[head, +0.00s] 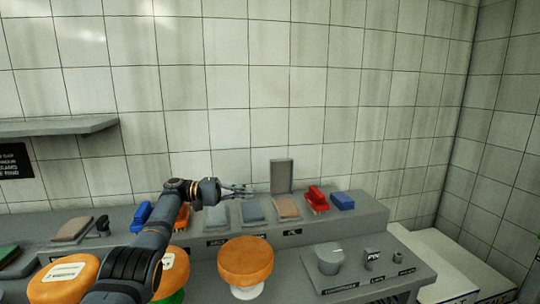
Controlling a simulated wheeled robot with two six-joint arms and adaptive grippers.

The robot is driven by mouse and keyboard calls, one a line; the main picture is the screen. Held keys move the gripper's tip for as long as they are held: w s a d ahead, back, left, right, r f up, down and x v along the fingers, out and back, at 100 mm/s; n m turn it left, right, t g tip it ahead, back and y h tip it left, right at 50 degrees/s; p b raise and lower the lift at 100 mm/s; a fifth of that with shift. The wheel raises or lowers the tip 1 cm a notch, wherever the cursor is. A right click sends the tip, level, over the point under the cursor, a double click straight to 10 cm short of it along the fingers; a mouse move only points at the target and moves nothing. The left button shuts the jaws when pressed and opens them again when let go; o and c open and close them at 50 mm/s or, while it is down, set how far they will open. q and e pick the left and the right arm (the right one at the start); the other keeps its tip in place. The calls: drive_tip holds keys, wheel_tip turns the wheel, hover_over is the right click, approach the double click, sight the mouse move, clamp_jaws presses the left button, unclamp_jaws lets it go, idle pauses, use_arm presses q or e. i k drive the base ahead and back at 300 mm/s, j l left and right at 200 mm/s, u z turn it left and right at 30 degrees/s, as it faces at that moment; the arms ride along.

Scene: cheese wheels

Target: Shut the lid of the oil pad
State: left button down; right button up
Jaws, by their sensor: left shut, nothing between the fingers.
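The oil pad (287,208) is a flat tan pad on the raised back ledge, right of centre, behind a small dark label. Its grey lid (281,175) stands upright at the back of the pad, so it is open. My left gripper (250,190) comes in from the left above the ledge. Its fingers look closed and empty, pointing right, with the tips a little left of the lid. I cannot tell whether they are in front of it or level with it in depth. My right gripper is not in view.
Two grey pads (252,211) lie left of the oil pad. A red brush (317,199) and a blue block (342,201) are to its right. An orange cheese wheel (245,261) sits on a white stand in front. A grey round container (329,258) stands on the right counter.

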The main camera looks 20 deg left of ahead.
sight(281, 170)
drive_tip(key=i+j, duration=0.7)
drive_tip(key=i, duration=0.25)
